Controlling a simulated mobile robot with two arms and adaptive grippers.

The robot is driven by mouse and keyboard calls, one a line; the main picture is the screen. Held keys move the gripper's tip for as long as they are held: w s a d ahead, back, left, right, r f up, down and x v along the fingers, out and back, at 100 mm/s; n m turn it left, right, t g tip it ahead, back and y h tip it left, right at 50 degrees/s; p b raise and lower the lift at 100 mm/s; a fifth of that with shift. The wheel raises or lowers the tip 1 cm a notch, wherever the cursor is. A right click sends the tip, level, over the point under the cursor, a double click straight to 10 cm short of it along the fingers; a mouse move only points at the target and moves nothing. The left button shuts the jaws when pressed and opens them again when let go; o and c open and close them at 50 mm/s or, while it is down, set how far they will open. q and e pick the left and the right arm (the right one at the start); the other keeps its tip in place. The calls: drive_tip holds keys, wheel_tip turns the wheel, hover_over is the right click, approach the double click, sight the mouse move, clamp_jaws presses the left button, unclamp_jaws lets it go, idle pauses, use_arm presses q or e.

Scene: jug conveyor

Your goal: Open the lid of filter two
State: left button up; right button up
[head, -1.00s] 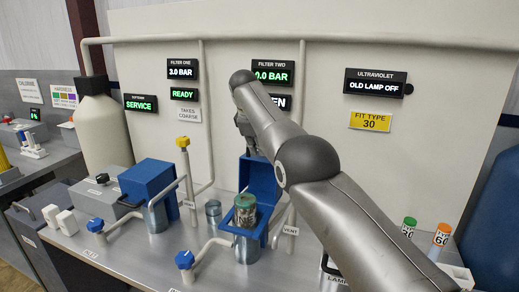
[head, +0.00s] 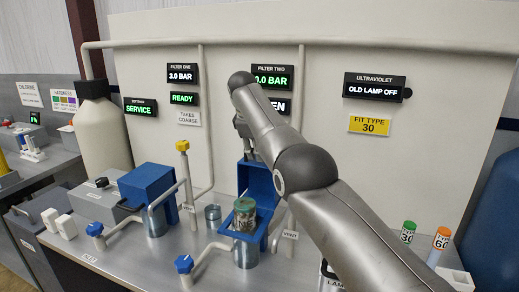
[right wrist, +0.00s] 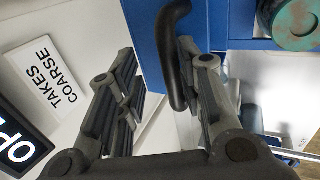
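The blue lid of filter two (head: 262,183) stands swung up behind its housing (head: 246,254) in the head view. A cartridge with a green top (head: 244,212) shows in the open housing. My right gripper (head: 243,128) is above the lid, partly hidden by my arm. In the right wrist view its fingers (right wrist: 158,62) are apart. The lid's black curved handle (right wrist: 176,50) shows near the right-hand finger; I cannot tell whether they touch. The filter two pressure display (head: 271,77) reads 0.0 bar, partly covered; the display below it ends in "EN". My left gripper is not in view.
Filter one's blue lid (head: 146,183) is shut, at the left. A blue-knobbed valve (head: 184,264) stands in front, a yellow one (head: 183,146) behind. My right arm crosses over the bench's right half.

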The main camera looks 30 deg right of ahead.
drive_tip(key=v, duration=1.1)
drive_tip(key=shift+r, duration=0.35)
drive_tip(key=shift+s+a, duration=0.1)
drive_tip(key=shift+a, duration=0.1)
drive_tip(key=shift+d, duration=0.1)
